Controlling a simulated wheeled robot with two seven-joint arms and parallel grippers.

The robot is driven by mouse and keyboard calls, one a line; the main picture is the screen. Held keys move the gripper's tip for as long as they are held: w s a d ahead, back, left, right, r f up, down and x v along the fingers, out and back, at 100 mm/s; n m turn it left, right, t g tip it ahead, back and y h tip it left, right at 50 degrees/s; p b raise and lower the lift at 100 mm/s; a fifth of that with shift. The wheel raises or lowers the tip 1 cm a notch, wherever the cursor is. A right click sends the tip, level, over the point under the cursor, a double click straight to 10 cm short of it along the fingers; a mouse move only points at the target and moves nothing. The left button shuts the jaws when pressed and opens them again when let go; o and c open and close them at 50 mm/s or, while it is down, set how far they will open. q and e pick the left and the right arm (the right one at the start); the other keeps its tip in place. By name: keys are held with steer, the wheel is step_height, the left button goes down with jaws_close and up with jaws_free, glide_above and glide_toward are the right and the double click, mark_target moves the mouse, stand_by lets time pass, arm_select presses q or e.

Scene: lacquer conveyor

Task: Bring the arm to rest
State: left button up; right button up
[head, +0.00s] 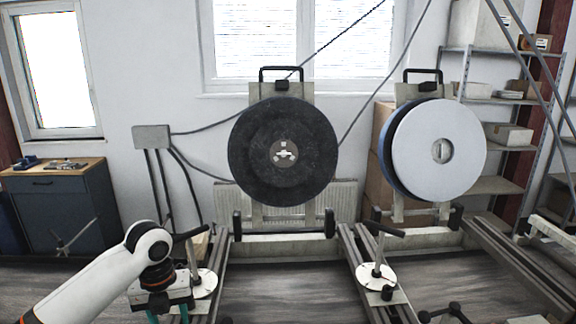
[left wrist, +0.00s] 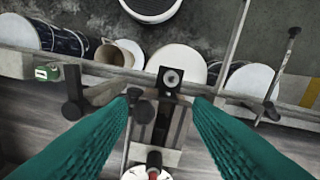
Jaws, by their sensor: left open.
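My left arm, white with a dark wrist, comes in from the lower left of the head view. My left gripper (head: 168,314) is low there, partly cut off by the bottom edge, with its teal fingers pointing down. In the left wrist view the two teal fingers (left wrist: 165,106) are spread wide apart. Nothing is held between them. Beyond and between the tips is a dark bracket (left wrist: 170,110) with a round knob, which looks farther off than the fingers. My right gripper is not in the head view.
A post with a black handle on a white disc (head: 206,284) stands close beside my left gripper. A similar disc (head: 377,277) stands on the rails to the right. A large black reel (head: 255,150) and a pale reel (head: 465,150) stand behind. A cabinet (head: 60,210) is at left.

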arm_select(q)
steer(key=s+d+f+n+t+h, duration=0.2)
steer(key=s+d+f+n+h, duration=0.1)
steer(key=s+d+f+n, duration=0.95)
steer(key=s+a+f+n+t+y, duration=0.1)
steer(key=s+a+f+n+y, duration=0.1)
steer(key=s+a+n, duration=0.5)
steer(key=s+a+f+n+y, duration=0.1)
steer(key=s+a+n, duration=0.1)
steer(key=s+n, duration=0.85)
step_height(320, 180, down, 30)
steer(key=b, duration=0.5)
steer(key=s+a+f+g+b, duration=0.1)
steer(key=s+f+b, duration=0.1)
steer(key=s+f, duration=0.6)
steer(key=s+a+f+g+b, duration=0.1)
steer(key=s+a+f+b, duration=0.1)
steer(key=s+f, duration=0.6)
step_height(320, 180, down, 6)
steer(key=shift+s+f+n+b, duration=0.1)
steer(key=shift+s+n+b, duration=0.05)
steer(key=shift+n+b, duration=0.2)
